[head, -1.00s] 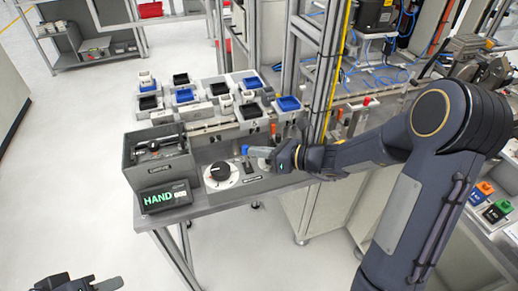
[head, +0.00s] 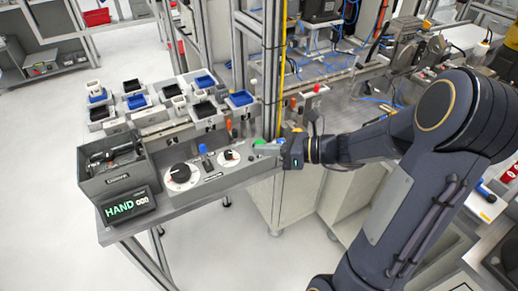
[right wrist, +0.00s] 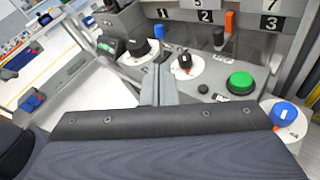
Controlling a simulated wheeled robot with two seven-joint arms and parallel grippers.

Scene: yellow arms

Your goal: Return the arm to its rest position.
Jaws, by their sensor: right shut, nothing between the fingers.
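My right arm (head: 415,150) reaches in from the right of the head view. Its gripper (head: 262,149) is over the right end of the control panel, beside a green button that it partly hides. In the right wrist view my closed fingers (right wrist: 158,86) point toward the panel with nothing between them. The green button (right wrist: 240,82) and a blue knob (right wrist: 284,114) stand to the right of the fingers there. Whether the fingers touch the panel is not clear. My left gripper does not show in the head view.
The control bench carries a grey bin (head: 115,180), a HAND display (head: 127,206), a large dial (head: 181,177) and several small trays (head: 241,98). A metal post (head: 272,70) with a yellow cable stands close behind my right gripper. Open floor (head: 50,220) lies at left.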

